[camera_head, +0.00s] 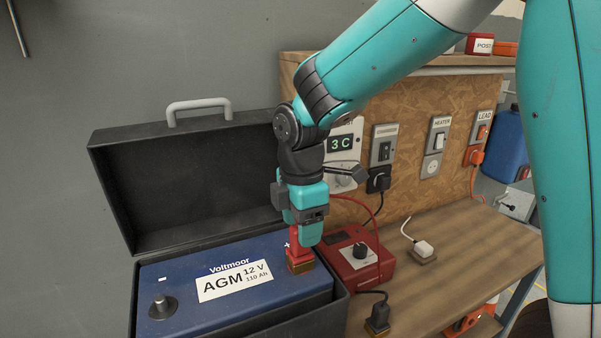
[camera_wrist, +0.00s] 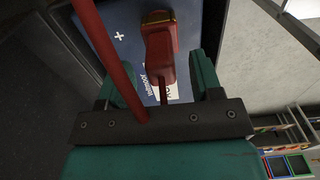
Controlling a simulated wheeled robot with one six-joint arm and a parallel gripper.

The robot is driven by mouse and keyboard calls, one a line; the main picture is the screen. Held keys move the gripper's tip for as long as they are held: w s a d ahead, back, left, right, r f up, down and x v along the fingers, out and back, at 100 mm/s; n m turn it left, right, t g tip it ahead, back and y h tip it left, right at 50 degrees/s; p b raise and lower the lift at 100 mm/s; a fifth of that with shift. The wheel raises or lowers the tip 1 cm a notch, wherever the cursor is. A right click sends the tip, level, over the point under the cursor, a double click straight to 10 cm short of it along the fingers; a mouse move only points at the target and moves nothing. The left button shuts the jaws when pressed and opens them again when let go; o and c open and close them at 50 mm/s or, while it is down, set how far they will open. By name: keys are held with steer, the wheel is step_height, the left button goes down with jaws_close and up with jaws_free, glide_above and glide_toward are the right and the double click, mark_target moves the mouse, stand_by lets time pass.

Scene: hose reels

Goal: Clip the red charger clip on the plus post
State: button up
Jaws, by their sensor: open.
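The blue battery (camera_head: 190,300) sits in an open black box, with a bare minus post (camera_head: 163,305) at its left. The red charger clip (camera_head: 300,262) is at the battery's plus corner; its brassy jaw end is low at the battery top. The plus post is hidden, so I cannot tell whether the clip grips it. My gripper (camera_head: 305,228) is just above the clip, fingers down. In the wrist view the clip (camera_wrist: 160,48) lies between my two spread fingers (camera_wrist: 158,82), with gaps on both sides. The plus mark shows beside it.
The red charger (camera_head: 357,258) stands right of the battery box, its red cable rising behind my gripper. The box lid (camera_head: 190,180) stands open behind. The bench's right part is mostly clear.

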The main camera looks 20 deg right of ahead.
step_height(320, 180, up, 14)
steer(key=b, duration=0.1)
steer(key=s+a+f+m+y, duration=0.2)
steer(key=s+f+m, duration=0.3)
steer(key=s, duration=0.4)
steer(key=s+a+f+m+y, duration=0.2)
steer(key=s+m, duration=0.4)
steer(key=s, duration=0.3)
steer(key=x, duration=0.3)
steer(key=shift+s, duration=0.25)
